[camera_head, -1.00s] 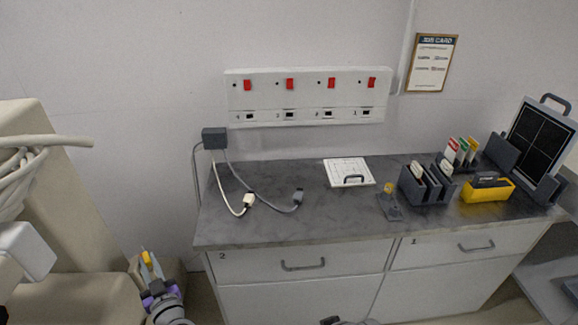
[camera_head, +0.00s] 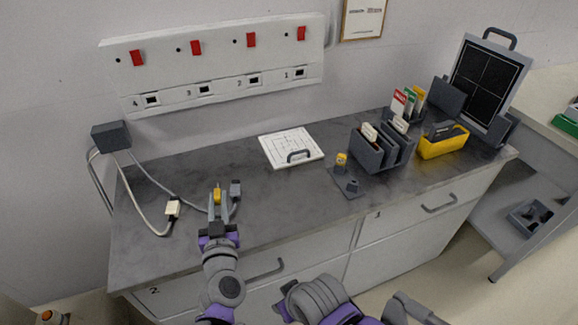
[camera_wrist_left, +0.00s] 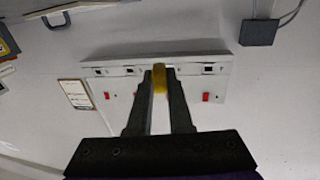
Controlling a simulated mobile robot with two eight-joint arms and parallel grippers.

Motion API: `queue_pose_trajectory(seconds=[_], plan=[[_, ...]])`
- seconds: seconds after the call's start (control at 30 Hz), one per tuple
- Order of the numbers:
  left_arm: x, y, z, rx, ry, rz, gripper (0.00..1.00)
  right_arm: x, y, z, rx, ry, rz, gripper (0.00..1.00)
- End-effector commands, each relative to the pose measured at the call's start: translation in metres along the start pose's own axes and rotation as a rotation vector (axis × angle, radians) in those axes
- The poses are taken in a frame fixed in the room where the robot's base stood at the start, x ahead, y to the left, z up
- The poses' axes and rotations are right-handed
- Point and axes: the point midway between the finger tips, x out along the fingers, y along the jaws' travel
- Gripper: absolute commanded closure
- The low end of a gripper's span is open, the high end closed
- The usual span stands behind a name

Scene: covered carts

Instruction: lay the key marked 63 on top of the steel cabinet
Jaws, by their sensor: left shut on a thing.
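My left gripper (camera_head: 217,200) is shut on a small yellow piece (camera_head: 217,194), held upright between the fingertips above the left part of the grey worktop. The piece also shows in the left wrist view (camera_wrist_left: 159,79). No marking on it can be read, so I cannot tell whether it is the key marked 63. The worktop (camera_head: 270,200) tops a pale drawer unit (camera_head: 400,240) with drawers marked 1 and 2. I cannot tell whether this unit is the steel cabinet. My right arm is low in the head view; its gripper is unclear.
Cables with a white plug (camera_head: 172,209) and a dark plug (camera_head: 235,189) lie near my left gripper. A white board (camera_head: 290,143), a small stand (camera_head: 350,185), a dark rack (camera_head: 370,153) and a yellow holder (camera_head: 443,147) stand farther right. The worktop's middle front is clear.

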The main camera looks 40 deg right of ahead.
Motion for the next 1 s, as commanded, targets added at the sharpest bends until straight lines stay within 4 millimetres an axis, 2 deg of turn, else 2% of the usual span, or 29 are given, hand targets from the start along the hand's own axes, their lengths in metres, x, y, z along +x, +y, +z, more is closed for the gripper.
queue_pose_trajectory(seconds=[0.03,0.1,0.2,0.3,0.47,0.7,1.0], plan=[[-0.004,0.025,0.001,-0.005,-0.002,0.052,1.0,0.01,0.0,0.005,0.0,-0.003,0.0,0.5],[-0.008,0.051,-0.003,-0.008,-0.005,0.109,1.0,0.015,0.0,0.008,0.0,-0.005,0.0,0.5],[-0.013,0.075,-0.008,-0.012,-0.008,0.162,1.0,0.02,0.0,0.011,0.0,-0.007,0.0,0.5],[-0.016,0.087,-0.011,-0.013,-0.01,0.189,1.0,0.022,0.0,0.011,0.0,-0.008,0.0,0.5],[-0.017,0.089,-0.005,-0.014,-0.01,0.195,1.0,0.024,0.0,0.012,0.0,-0.008,0.0,0.5],[-0.017,0.09,0.04,-0.014,-0.01,0.193,1.0,0.036,0.0,0.019,0.0,-0.013,0.0,0.5],[-0.017,0.09,0.067,-0.014,-0.01,0.192,1.0,0.044,0.0,0.022,0.0,-0.016,0.0,0.5]])
